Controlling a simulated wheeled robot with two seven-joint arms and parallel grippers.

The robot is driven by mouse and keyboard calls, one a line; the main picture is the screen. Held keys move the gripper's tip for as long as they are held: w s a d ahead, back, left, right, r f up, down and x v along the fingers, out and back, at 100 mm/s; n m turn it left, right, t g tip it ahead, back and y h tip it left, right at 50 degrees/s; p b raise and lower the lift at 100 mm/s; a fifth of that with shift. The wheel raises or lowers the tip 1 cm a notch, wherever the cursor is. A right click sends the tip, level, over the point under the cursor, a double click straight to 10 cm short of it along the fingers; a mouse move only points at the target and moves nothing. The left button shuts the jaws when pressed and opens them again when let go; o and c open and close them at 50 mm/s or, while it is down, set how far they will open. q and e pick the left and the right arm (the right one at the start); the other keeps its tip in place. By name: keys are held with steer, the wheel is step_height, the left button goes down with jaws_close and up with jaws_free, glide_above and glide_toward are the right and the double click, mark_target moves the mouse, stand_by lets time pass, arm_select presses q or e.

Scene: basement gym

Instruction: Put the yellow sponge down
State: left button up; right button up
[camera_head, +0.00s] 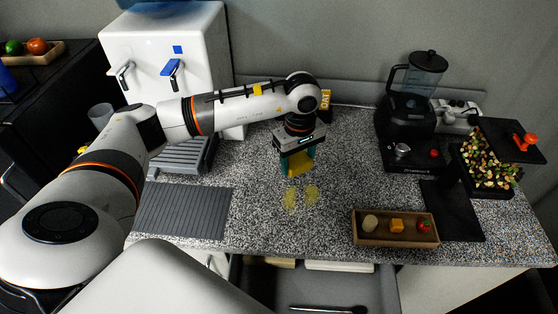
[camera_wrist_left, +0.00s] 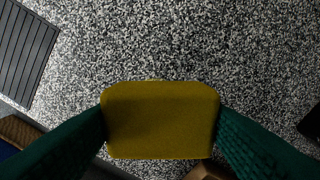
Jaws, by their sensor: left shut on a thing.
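The yellow sponge (camera_wrist_left: 160,120) fills the space between the two green fingers of my left gripper in the left wrist view. It shows in the head view as a yellow block (camera_head: 299,163) under my left gripper (camera_head: 298,166). The gripper is shut on the sponge and points down over the speckled counter (camera_head: 262,196). I cannot tell the exact gap between sponge and counter. Two yellowish patches (camera_head: 301,197) lie on the counter just in front of the sponge. My right gripper is not in view.
A grey ribbed mat (camera_head: 184,211) lies to the left. A wooden tray (camera_head: 371,240) with small food items stands front right, near the edge. A black blender (camera_head: 407,130) stands back right, a white water dispenser (camera_head: 152,49) back left. An open drawer (camera_head: 271,290) is below.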

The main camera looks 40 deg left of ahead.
arm_select(q)
steer(key=s+d+m, duration=0.7)
steer(key=s+m, duration=0.4)
steer(key=s, duration=0.2)
steer(key=s+d+f+n+p, duration=0.1)
steer(key=s+d+f+n, duration=0.1)
steer(key=s+d+f, duration=0.35)
steer(key=s+d+f+n+p, duration=0.1)
steer(key=s+d+f, duration=0.1)
steer(key=s+f, duration=0.7)
steer(key=shift+n, duration=0.6)
steer(key=s+f+b, duration=0.2)
steer(key=s+d+f+b, duration=0.1)
steer(key=s+f+b, duration=0.1)
steer(key=f+b, duration=0.1)
steer(key=s+f+b, duration=0.2)
steer(key=f, duration=0.1)
steer(key=shift+d+f, duration=0.25)
steer(key=shift+d, duration=0.1)
step_height(320, 180, down, 4)
steer(key=b, duration=0.4)
steer(key=shift+f, duration=0.2)
steer(key=shift+r, duration=0.15)
